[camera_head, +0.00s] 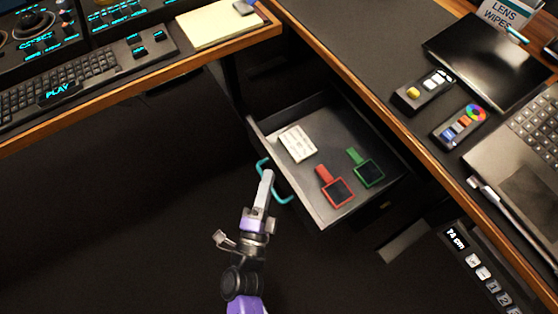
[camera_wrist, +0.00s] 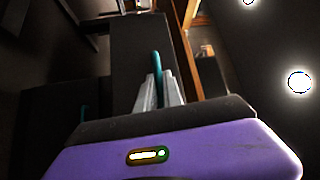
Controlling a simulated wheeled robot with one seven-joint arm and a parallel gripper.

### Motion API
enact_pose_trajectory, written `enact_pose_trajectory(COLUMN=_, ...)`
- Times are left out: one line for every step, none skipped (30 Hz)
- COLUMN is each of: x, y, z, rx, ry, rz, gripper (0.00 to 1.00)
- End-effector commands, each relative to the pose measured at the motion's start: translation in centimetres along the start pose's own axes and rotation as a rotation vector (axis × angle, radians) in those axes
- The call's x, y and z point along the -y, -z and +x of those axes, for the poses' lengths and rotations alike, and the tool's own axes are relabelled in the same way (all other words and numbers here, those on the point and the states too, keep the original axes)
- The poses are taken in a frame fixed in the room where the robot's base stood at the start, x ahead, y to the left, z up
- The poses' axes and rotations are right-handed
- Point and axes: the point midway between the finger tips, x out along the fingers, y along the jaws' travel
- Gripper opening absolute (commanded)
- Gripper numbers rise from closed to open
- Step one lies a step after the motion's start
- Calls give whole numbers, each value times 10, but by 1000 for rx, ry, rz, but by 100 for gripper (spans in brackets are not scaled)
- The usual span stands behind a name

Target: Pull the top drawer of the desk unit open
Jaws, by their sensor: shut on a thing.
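The top drawer (camera_head: 322,205) of the desk unit stands pulled out under the desk in the head view, its inside showing. A teal handle (camera_head: 283,192) is on its front. My gripper (camera_head: 266,177) is at the handle, with its fingers shut on it. In the wrist view the two fingers of my gripper (camera_wrist: 158,92) close on the teal handle (camera_wrist: 156,64), and the dark drawer front (camera_wrist: 135,45) is behind it. The part of the handle between the fingers is hidden.
Inside the drawer lie a white card-like item (camera_head: 297,143), a red-framed tag (camera_head: 337,188) and a green-framed tag (camera_head: 367,170). The desk top (camera_head: 335,40) overhangs the drawer's right side. A keyboard (camera_head: 75,82) is on the left desk. The dark floor (camera_head: 110,220) at left looks clear.

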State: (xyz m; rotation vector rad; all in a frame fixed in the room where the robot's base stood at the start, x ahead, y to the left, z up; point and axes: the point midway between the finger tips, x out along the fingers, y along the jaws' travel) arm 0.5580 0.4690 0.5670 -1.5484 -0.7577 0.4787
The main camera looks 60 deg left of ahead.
Motion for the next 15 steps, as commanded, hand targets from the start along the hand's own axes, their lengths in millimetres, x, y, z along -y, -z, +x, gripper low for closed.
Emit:
enact_pose_trajectory(x=-1, y=-1, z=-2, rx=-2, ry=-3, rz=1, gripper=0)
enact_pose_trajectory(x=-1, y=-2, z=-3, rx=-2, ry=-3, rz=1, gripper=0)
enact_pose_trajectory(x=-1, y=-2, z=-4, rx=-2, ry=-3, rz=1, gripper=0)
enact_pose_trajectory(x=-1, y=-3, z=-4, rx=-2, ry=-3, rz=1, gripper=0)
enact_pose_trajectory(x=-1, y=-3, z=-4, rx=-3, ry=-3, rz=1, gripper=0)
enact_pose_trajectory(x=-1, y=-3, z=-5, rx=-3, ry=-3, rz=1, gripper=0)
enact_pose_trajectory(x=-1, y=-3, z=-5, rx=-3, ry=-3, rz=1, gripper=0)
enact_pose_trajectory(x=-1, y=-3, z=-5, rx=-3, ry=-3, rz=1, gripper=0)
enact_pose_trajectory(x=-1, y=-3, z=-5, rx=-3, ry=-3, rz=1, gripper=0)
enact_pose_trajectory(x=-1, y=-3, z=-5, rx=-3, ry=-3, rz=1, gripper=0)
enact_pose_trajectory(x=-1, y=-3, z=-5, rx=-2, ry=-3, rz=1, gripper=0)
enact_pose_trajectory(x=-1, y=-3, z=-5, rx=-2, ry=-3, rz=1, gripper=0)
enact_pose_trajectory(x=-1, y=-3, z=-5, rx=-2, ry=-3, rz=1, gripper=0)
enact_pose_trajectory(x=-1, y=-3, z=-4, rx=-2, ry=-3, rz=1, gripper=0)
enact_pose_trajectory(x=-1, y=-3, z=-4, rx=-2, ry=-3, rz=1, gripper=17)
